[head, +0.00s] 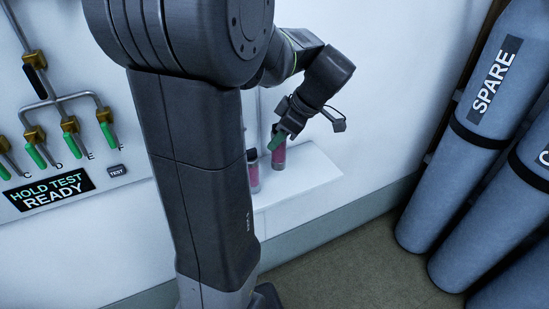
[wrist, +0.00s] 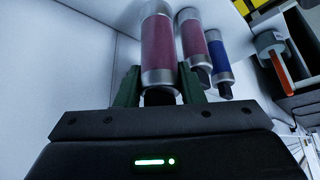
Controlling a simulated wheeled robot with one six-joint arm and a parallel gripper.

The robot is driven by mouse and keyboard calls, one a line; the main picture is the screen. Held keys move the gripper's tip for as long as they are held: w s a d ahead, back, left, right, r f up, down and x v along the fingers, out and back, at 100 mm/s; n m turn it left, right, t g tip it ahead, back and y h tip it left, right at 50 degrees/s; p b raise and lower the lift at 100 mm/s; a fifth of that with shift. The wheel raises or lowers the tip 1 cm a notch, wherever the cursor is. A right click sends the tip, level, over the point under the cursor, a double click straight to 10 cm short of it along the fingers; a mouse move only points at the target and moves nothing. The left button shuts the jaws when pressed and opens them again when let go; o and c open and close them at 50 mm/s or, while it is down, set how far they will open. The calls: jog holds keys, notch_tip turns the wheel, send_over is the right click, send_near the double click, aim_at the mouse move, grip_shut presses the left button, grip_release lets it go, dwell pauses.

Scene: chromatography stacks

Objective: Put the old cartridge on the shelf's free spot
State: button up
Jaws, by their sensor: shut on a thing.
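My gripper (head: 283,138) is over the white wall shelf (head: 310,185) in the head view. Its green fingers are shut on a pink cartridge (head: 279,155), which is upright at the shelf; I cannot tell if its base touches. In the wrist view the held cartridge (wrist: 158,50) has silver ends and a dark cap between the fingers (wrist: 159,82). A second pink cartridge (head: 254,176) stands to its left in the head view, partly behind my arm. The wrist view also shows this second pink cartridge (wrist: 193,40) and a blue cartridge (wrist: 217,50) in a row. No label tells which is old.
My arm hides the shelf's left part in the head view. The shelf is bare to the right of the held cartridge. A valve panel with a "HOLD TEST READY" display (head: 48,190) is on the left wall. Grey gas cylinders (head: 470,130) stand at the right.

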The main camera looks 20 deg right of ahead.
aim_at(279, 149)
jog(key=shift+f+b, duration=0.35)
jog(key=shift+f, duration=2.3)
jog(key=o, duration=1.1)
jog(key=shift+r, duration=0.15)
jog(key=shift+r, duration=0.25)
jog(key=p+v, duration=0.1)
jog(key=v, duration=1)
jog(key=shift+s+d+r, duration=0.1)
jog(key=shift+s+r, duration=0.1)
jog(key=shift+r, duration=0.05)
jog(key=shift+o, duration=0.5)
